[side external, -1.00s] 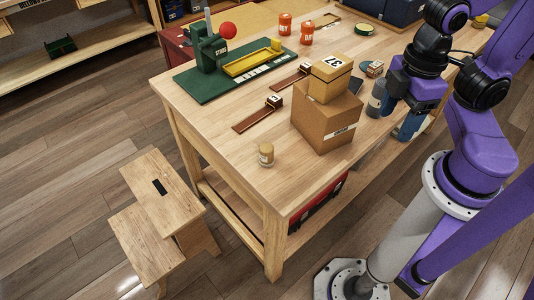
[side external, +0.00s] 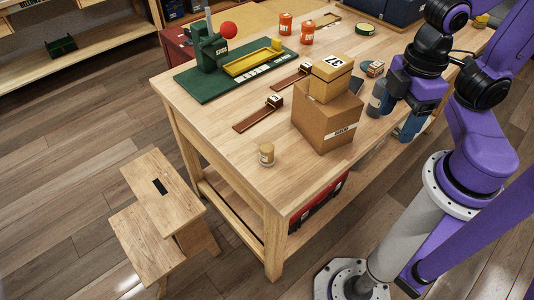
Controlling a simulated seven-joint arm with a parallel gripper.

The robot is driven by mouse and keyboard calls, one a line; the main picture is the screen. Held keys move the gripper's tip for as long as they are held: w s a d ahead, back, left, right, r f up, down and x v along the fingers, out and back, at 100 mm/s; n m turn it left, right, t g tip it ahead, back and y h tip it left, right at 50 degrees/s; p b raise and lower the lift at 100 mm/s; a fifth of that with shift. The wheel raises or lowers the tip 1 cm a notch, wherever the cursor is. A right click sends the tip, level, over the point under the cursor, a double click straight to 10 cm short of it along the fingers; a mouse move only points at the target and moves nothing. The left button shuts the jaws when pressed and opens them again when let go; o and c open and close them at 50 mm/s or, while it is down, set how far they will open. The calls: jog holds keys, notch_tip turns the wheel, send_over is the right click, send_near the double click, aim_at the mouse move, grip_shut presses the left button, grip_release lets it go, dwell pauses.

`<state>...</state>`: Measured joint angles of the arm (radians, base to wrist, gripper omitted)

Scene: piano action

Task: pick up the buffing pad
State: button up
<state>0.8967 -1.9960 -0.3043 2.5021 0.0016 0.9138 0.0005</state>
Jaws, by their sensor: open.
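My gripper (side external: 409,127) points down over the right side of the wooden workbench, its blue fingers low near the tabletop. The fingers are seen from the side, and the gap between them does not show clearly. I cannot identify the buffing pad with certainty in this view. It may be hidden behind my gripper or the boxes. A grey cylinder (side external: 377,99) stands just left of my gripper. A small labelled block (side external: 375,68) lies behind that cylinder.
A cardboard box (side external: 325,122) with a smaller box (side external: 330,80) on top stands left of my gripper. The workbench (side external: 225,128) also holds a green base (side external: 205,86), orange containers (side external: 285,24), and a small jar (side external: 267,154). The front left of the bench is mostly clear.

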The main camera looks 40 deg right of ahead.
jog(key=w+a+f+n+t+h, duration=0.1)
jog(key=w+a+f+n+h, duration=0.3)
jog(key=w, duration=0.4)
jog(key=n+t+h, duration=0.5)
jog(key=n, duration=0.1)
send_near(266, 153)
jog(key=s+d+r, duration=0.4)
jog(key=d+r, duration=0.1)
jog(key=a+f+n+t, duration=0.4)
jog(key=a+f+n, duration=0.1)
jog(key=a+f, duration=0.15)
jog(key=shift+h, duration=0.3)
jog(key=x, duration=1.1)
jog(key=shift+w+d, duration=0.1)
jog(key=shift+d, duration=0.1)
jog(key=shift+f+x, duration=0.15)
jog(key=shift+x, duration=1.15)
jog(key=shift+f+x, duration=0.15)
jog(key=shift+x, duration=1.15)
jog(key=c, duration=1)
